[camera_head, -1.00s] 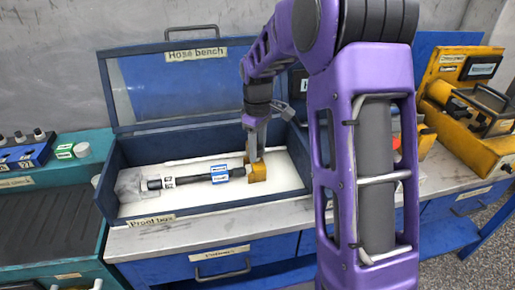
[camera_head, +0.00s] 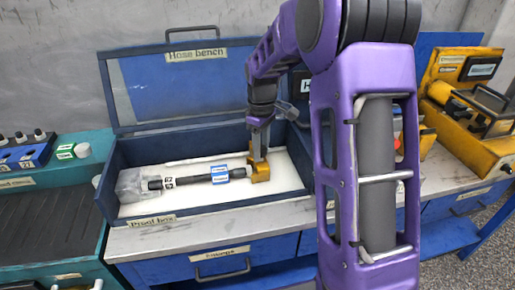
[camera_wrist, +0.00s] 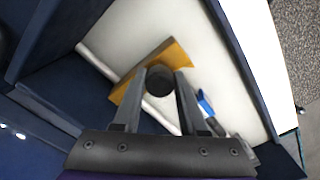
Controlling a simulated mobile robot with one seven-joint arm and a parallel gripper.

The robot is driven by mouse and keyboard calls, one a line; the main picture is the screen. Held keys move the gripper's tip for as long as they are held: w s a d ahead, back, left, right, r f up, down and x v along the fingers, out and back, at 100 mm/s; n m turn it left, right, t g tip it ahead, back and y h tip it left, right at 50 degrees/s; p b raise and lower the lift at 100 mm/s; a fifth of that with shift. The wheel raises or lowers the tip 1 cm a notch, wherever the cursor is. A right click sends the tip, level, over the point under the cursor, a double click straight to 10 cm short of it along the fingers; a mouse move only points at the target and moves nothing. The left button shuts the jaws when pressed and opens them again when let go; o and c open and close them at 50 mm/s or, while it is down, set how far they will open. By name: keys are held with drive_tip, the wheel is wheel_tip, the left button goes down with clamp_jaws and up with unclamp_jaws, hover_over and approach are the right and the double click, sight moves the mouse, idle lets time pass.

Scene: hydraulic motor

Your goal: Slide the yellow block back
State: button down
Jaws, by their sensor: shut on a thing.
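The yellow block (camera_head: 261,173) sits on the white floor of the blue proof box, toward its right side. It lies at the right end of a dark hose (camera_head: 195,179) with white and blue labels. My gripper (camera_head: 259,157) points down onto the block from above. In the wrist view my gripper (camera_wrist: 160,88) has its two fingers closed around a dark round part (camera_wrist: 160,80) that stands in front of the yellow block (camera_wrist: 176,55). Whether this round part belongs to the block is hard to tell. The fingertips partly hide the block.
The proof box (camera_head: 270,200) has low blue walls and a raised lid behind, marked "Hose bench". A clear fitting (camera_head: 133,186) is at the hose's left end. Bare white floor lies right of the block. A yellow machine (camera_head: 470,125) stands at far right.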

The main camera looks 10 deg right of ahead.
drive_tip(key=d, duration=0.4)
drive_tip(key=shift+r, duration=0.1)
drive_tip(key=shift+c, duration=2.2)
unclamp_jaws()
drive_tip(key=shift+a, duration=0.15)
wheel_tip(320, 180, up, 17)
drive_tip(key=p, duration=0.3)
drive_tip(key=shift+r+p, duration=0.15)
drive_tip(key=shift+p, duration=0.2)
